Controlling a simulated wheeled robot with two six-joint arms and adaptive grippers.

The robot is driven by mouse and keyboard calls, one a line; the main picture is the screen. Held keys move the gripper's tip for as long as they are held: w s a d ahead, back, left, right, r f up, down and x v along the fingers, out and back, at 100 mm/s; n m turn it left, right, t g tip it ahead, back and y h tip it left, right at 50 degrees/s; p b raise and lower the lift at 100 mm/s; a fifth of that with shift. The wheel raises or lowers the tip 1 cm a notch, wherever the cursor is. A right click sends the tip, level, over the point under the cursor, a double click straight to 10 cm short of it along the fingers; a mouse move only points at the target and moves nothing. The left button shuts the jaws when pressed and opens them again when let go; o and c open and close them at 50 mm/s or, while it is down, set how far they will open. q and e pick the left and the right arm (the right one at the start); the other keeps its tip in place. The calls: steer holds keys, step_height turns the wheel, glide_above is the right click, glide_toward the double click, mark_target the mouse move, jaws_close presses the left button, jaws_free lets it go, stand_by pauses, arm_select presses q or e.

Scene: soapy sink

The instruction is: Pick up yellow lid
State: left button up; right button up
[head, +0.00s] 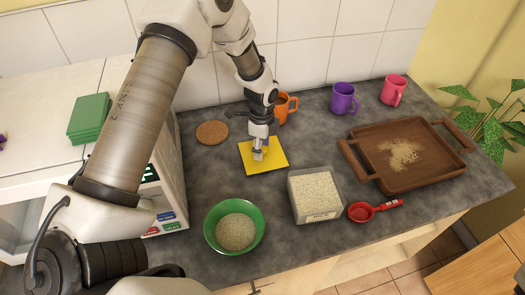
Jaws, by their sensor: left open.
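The yellow lid (275,161) is a flat square lying on the dark grey counter, near the middle of the head view. My left gripper (259,156) points down over the lid's left-middle part. Its fingertips look very close to the lid's surface; I cannot tell whether they touch it. The gripper is open and nothing shows between its fingers. It hides a small part of the lid. My right gripper is not in view.
A clear container of grains (316,195) and a green bowl (235,227) stand in front of the lid. A cork coaster (212,132) and orange mug (285,107) are behind. A wooden tray (366,170), red scoop (362,211), purple mug (343,98) and pink mug (393,89) are right.

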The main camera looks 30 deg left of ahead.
arm_select(q)
jaws_close()
